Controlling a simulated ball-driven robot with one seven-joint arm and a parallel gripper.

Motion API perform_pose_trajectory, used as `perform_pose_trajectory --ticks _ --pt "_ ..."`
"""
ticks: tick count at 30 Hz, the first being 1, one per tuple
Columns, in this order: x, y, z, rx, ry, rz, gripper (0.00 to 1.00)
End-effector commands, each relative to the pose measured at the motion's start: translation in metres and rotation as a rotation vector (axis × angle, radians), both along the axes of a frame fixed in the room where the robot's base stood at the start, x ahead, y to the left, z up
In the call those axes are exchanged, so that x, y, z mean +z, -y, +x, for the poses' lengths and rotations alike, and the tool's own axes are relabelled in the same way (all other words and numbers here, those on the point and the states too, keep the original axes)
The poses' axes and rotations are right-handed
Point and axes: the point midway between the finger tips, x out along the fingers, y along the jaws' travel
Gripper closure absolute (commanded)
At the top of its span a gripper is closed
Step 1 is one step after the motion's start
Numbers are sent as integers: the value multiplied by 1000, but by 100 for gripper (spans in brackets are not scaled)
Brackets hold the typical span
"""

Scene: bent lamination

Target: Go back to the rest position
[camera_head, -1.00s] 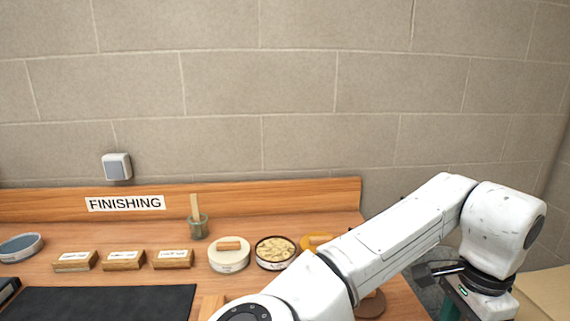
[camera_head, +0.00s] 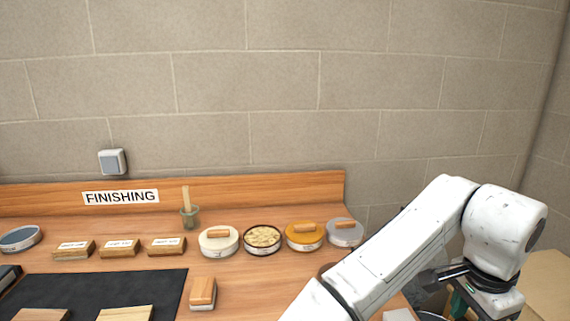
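My white arm reaches in from the bottom and bends down at the right. My gripper (camera_head: 462,290) is at its end in the lower right, beyond the right end of the wooden bench. The gripper is small and partly covered by my wrist, and its fingers are not clear. A dark piece shows beside it, and I cannot tell whether it is part of the gripper. No held thing can be made out.
A cardboard-coloured surface (camera_head: 545,285) lies at the far right. A block wall stands behind.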

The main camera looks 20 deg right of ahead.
Motion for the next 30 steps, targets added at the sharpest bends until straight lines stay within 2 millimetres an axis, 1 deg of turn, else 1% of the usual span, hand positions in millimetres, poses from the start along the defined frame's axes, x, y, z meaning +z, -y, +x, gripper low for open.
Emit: perform_pose_trajectory --ticks 1,8,12,15,17,20,23,26,29,30 --pt "0 7 -2 7 -1 -31 56" --pt "2 39 -5 90 4 -196 56" --pt "3 61 -4 208 -8 -338 56" --pt "0 70 0 319 -26 -428 56" --pt "-3 73 2 393 -39 -472 56" --pt "-14 73 7 528 -67 -530 56" --pt "-31 67 11 675 -98 -564 56" --pt "-55 55 11 829 -129 -573 56" --pt "-84 38 8 988 -157 -555 56" --pt "-97 29 5 1052 -167 -541 56"
